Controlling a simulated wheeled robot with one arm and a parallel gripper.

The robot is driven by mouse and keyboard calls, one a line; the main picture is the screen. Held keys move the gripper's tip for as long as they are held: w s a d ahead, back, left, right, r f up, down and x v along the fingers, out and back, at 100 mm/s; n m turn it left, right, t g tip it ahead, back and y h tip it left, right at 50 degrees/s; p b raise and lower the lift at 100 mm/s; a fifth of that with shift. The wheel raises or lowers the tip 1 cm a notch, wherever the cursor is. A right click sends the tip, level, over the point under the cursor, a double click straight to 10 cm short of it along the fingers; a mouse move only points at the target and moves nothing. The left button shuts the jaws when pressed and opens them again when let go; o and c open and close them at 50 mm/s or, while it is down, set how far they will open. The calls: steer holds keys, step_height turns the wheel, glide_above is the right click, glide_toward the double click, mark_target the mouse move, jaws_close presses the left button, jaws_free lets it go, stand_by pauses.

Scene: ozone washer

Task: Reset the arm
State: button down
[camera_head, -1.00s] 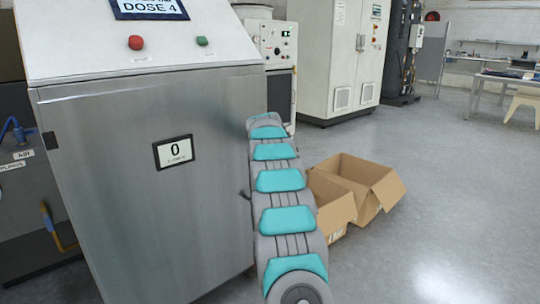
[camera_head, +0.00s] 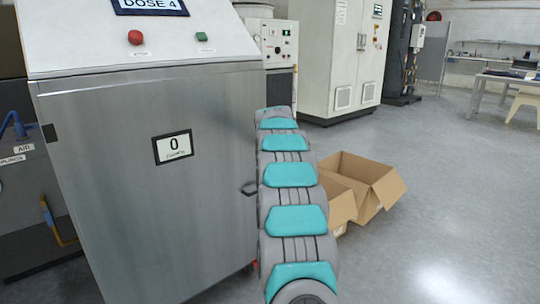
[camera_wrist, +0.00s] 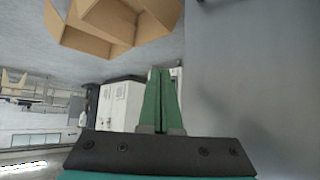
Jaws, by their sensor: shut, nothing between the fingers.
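My gripper (camera_wrist: 159,75) shows in the wrist view, its two green fingers shut together with nothing between them. In the head view my teal and grey arm (camera_head: 290,175) reaches away from me, along the right side of the steel washer cabinet (camera_head: 110,210). The gripper itself is hidden in the head view. In the wrist view the room appears turned over, with the cardboard boxes at the top left and a plain grey surface at the right.
The washer's sloped panel has a red button (camera_head: 135,37) and a green button (camera_head: 202,37). Open cardboard boxes (camera_head: 372,190) stand on the floor right of my arm. White cabinets (camera_head: 345,60) stand behind. The floor (camera_head: 450,200) at the right is clear.

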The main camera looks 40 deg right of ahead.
steer(key=s+r, duration=0.5)
steer(key=s, duration=0.2)
steer(key=shift+d+b, duration=0.3)
